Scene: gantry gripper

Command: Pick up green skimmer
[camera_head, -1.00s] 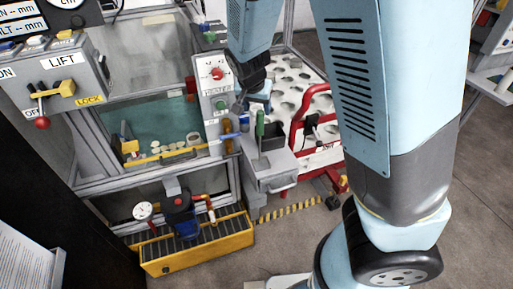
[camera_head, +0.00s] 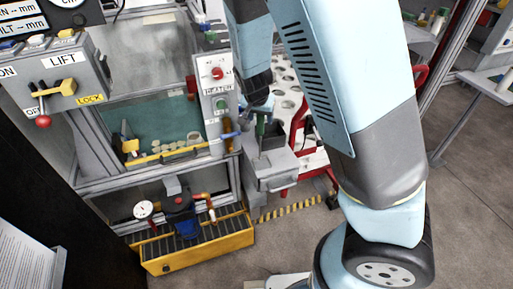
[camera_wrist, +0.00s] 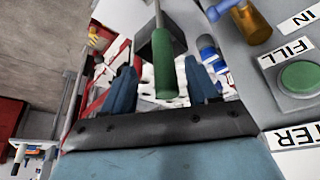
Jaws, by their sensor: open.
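The green skimmer shows its upright green handle (camera_head: 261,127) above a grey bin (camera_head: 270,165) in the head view. In the wrist view the green handle (camera_wrist: 168,68) stands between my two blue fingers, with its thin shaft running up beside a dark box-shaped opening. My gripper (camera_wrist: 161,72) is open, one finger on each side of the handle, with a gap to both. I cannot tell how deep the handle lies between the fingers. In the head view my gripper (camera_head: 259,108) is at the handle's top, partly hidden by my wrist. The skimmer's lower end is hidden.
A control panel (camera_head: 217,85) with a red knob and a green button is close left of my gripper. A brown-handled tap (camera_wrist: 252,22) and a blue one (camera_wrist: 223,8) stick out from it. A red-framed cart (camera_head: 297,127) with a holed top stands behind.

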